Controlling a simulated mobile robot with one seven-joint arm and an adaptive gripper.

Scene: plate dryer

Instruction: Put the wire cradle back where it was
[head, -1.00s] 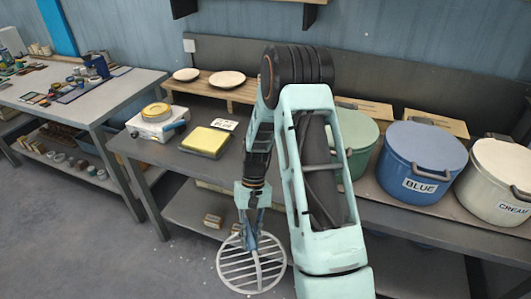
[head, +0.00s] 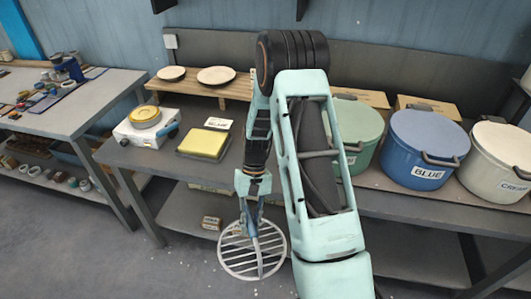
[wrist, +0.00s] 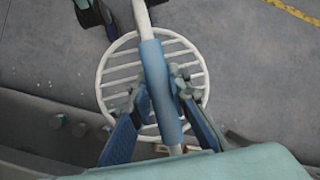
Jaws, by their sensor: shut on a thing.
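The wire cradle (head: 240,262) is a round white grid of parallel bars with a blue-sleeved handle. In the head view it hangs below my gripper (head: 252,212), in front of the bench and over the grey floor. In the wrist view the round grid (wrist: 108,92) lies beyond the fingers, and the blue sleeve (wrist: 158,85) runs between them. My gripper also shows in the wrist view (wrist: 160,100), its two fingers shut on the blue handle.
A green bucket (head: 355,130), a blue bucket (head: 425,150) and a cream bucket (head: 495,160) stand on the bench at right. A yellow sponge block (head: 203,144), a white scale (head: 146,128) and two plates (head: 216,75) on a wooden rack are at left. Open floor lies front left.

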